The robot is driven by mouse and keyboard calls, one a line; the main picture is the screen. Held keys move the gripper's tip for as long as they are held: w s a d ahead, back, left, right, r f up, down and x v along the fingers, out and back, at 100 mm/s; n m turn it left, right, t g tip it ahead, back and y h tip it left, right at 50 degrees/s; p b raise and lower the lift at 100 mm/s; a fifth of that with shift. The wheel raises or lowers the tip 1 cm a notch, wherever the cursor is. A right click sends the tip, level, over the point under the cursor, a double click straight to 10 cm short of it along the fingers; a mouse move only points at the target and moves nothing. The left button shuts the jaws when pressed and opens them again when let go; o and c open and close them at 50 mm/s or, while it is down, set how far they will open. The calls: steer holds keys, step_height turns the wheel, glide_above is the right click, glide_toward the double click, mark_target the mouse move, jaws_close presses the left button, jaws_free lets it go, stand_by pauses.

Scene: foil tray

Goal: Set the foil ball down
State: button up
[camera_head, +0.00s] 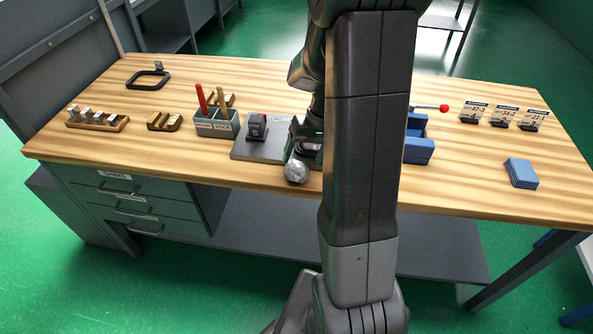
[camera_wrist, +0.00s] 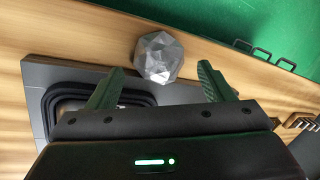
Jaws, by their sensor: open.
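The foil ball (camera_head: 296,171) is a faceted silver lump near the front edge of the wooden workbench. In the wrist view the foil ball (camera_wrist: 160,57) shows whole, just ahead of and between the fingertips, with a gap to each finger. It appears to rest on the wood beside the dark grey plate. My gripper (camera_wrist: 161,68) is open, its two green-tinted fingers spread wide. In the head view my gripper (camera_head: 303,150) is just behind the ball, partly hidden by my arm.
The grey plate (camera_head: 244,149) bears a black device (camera_head: 257,126). A grey bin (camera_head: 216,128) with red- and wood-handled tools stands left. A blue box (camera_head: 418,151), partly behind my arm, and a blue block (camera_head: 521,173) are right. Wood between them is clear.

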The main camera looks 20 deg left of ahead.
mark_target(299, 166)
steer(key=shift+w+p+x, duration=0.2)
steer(key=shift+x, duration=1.05)
steer(key=shift+w+p+x, duration=0.15)
steer(key=shift+w+x, duration=0.1)
steer(key=shift+x, duration=1)
steer(key=shift+a, duration=0.1)
steer(key=c, duration=0.8)
